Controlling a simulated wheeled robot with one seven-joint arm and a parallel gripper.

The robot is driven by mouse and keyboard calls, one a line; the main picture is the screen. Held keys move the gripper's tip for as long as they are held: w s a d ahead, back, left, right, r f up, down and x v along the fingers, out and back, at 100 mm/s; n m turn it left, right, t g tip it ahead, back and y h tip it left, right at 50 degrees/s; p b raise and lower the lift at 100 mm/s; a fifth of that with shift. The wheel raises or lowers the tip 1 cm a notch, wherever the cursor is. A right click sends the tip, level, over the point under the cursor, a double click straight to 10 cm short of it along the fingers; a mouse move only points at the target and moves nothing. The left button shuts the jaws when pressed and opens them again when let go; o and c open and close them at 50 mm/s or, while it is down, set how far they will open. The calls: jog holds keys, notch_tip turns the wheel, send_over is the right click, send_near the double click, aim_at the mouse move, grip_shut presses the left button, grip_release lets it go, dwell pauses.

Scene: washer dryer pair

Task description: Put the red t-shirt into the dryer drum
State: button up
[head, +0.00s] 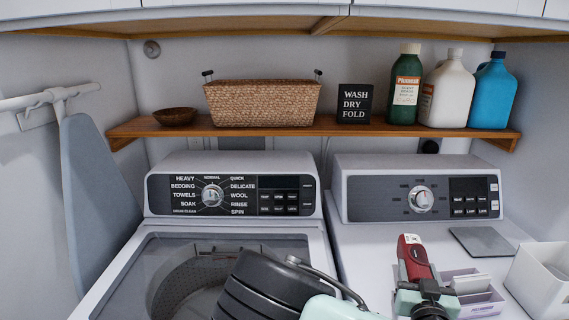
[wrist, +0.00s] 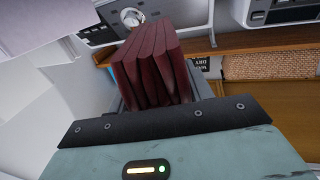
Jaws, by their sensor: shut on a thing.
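The red t-shirt (head: 412,256) is a folded dark red bundle held upright in my gripper (head: 420,280), above the right machine's top. In the wrist view the t-shirt (wrist: 155,62) shows as several stacked folds between the grey fingers of my gripper (wrist: 160,85), which is shut on it. The right machine (head: 360,245) has a knob and a dark panel. The left machine (head: 130,285) has labels such as SOAK, RINSE and SPIN, and a drum (head: 190,285) shows in its top, partly hidden by my arm. No drum opening shows on the right machine; its front is out of view.
A purple-white tray (head: 482,303), a grey flat plate (head: 483,241) and a white bin (head: 540,280) are on the right machine's top. A wooden shelf (head: 340,127) above holds a basket (head: 262,103), sign and bottles. An ironing board (head: 95,200) stands at left.

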jog(key=shift+w+d+r+m+h+b, duration=0.1)
jog(key=shift+w+d+m+h+b, duration=0.3)
jog(key=shift+w+d, duration=0.7)
jog(key=shift+w+d+r, duration=0.1)
jog(key=shift+d+r, duration=0.1)
jog(key=shift+d, duration=0.25)
